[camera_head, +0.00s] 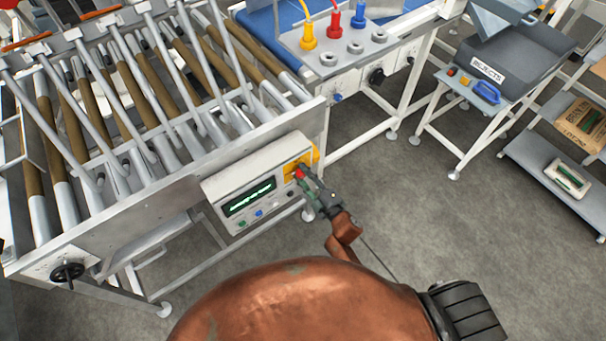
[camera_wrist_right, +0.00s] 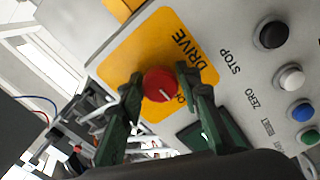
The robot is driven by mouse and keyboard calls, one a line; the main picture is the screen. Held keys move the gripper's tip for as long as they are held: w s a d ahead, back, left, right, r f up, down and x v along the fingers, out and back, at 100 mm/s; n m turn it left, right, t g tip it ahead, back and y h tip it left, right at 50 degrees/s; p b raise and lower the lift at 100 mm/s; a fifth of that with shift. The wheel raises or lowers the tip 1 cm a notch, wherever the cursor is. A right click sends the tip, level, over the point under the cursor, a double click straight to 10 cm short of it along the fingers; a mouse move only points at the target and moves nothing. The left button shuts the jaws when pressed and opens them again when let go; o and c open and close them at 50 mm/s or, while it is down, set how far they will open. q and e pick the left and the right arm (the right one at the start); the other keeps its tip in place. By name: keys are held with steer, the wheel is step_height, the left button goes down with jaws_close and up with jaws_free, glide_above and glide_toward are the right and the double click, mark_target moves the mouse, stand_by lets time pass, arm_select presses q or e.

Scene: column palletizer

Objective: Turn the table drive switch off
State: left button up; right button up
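The table drive switch is a red round knob (camera_wrist_right: 160,85) with a white pointer mark, on a yellow plate (camera_wrist_right: 150,50) lettered DRIVE. In the head view the red knob (camera_head: 299,174) sits at the right end of the grey control box (camera_head: 245,207). My right gripper (camera_wrist_right: 158,88) has its green fingers on either side of the knob, with the tips near its sides. Whether they touch it I cannot tell. Part of the lettering is hidden. My left gripper is not in view.
The box has a lit green display (camera_head: 249,197) and black, white, blue and green buttons (camera_wrist_right: 292,77) beside the knob. The roller table (camera_head: 130,110) stands behind it. A REJECTS bin (camera_head: 505,65) stands on a stand at right. The floor between is clear.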

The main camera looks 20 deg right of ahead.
steer(key=o, duration=0.3)
steer(key=v, duration=1.2)
stand_by(0.3)
